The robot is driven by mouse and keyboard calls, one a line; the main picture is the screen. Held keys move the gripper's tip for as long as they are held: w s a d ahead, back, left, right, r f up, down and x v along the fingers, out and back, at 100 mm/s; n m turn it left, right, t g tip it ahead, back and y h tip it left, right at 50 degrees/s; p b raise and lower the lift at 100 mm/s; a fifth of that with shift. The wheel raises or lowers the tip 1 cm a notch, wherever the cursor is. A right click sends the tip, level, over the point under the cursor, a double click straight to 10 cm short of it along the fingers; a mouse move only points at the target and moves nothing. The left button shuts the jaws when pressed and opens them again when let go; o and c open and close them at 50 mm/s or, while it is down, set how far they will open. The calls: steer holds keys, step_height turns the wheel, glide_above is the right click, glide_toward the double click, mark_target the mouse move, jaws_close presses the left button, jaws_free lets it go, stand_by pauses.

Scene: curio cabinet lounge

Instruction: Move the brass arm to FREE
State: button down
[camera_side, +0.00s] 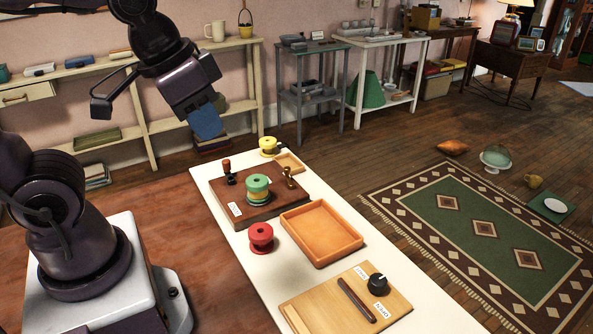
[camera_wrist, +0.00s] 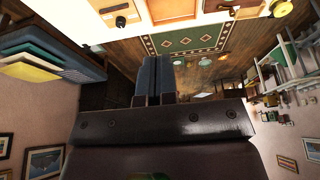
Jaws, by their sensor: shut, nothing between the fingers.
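The brass arm (camera_side: 290,177) is a small upright brass-coloured piece at the right rear of a dark wooden board (camera_side: 262,212). A white label (camera_side: 235,209) lies on the board's front left; its lettering is too small to read. A green and yellow spool-like stack (camera_side: 258,189) stands mid-board, and a red-topped dark piece (camera_side: 228,172) stands at its left. My gripper (camera_side: 206,124) is raised well above and behind the board, to its left, apart from everything. Its blue fingers also show in the wrist view (camera_wrist: 152,80), shut together and empty.
On the white table are an orange tray (camera_side: 322,257), a red spool (camera_side: 261,236), a yellow spool (camera_side: 268,146), a small wooden tray (camera_side: 289,161) and a light board (camera_side: 318,311) with a black knob (camera_side: 377,283). A shelf (camera_side: 150,128) stands behind my gripper.

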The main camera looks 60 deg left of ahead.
steer(key=w+a+f+n+g+y, duration=0.1)
steer(key=w+f+g, duration=0.1)
steer(key=w+f, duration=0.35)
steer(key=w+a+f+n+g+y, duration=0.1)
steer(key=w+a+f+g, duration=0.1)
steer(key=w, duration=0.6)
steer(key=n+g+y, duration=0.2)
steer(key=n+y, duration=0.3)
steer(key=n, duration=0.4)
glide_toward(289, 177)
steer(key=w+d+r, duration=0.3)
steer(key=w+d, duration=0.2)
steer(key=shift+s+a+n, duration=0.1)
steer(key=shift+s+n, duration=0.1)
steer(key=shift+n, duration=0.1)
steer(key=x, duration=1)
steer(key=shift+w+a+f, duration=0.1)
steer(key=shift+a, duration=0.2)
steer(key=shift+s+a+r, duration=0.25)
steer(key=shift+s+a, duration=0.45)
steer(key=shift+s, duration=0.25)
steer(key=shift+s+a, duration=0.45)
steer(key=shift+s, duration=0.05)
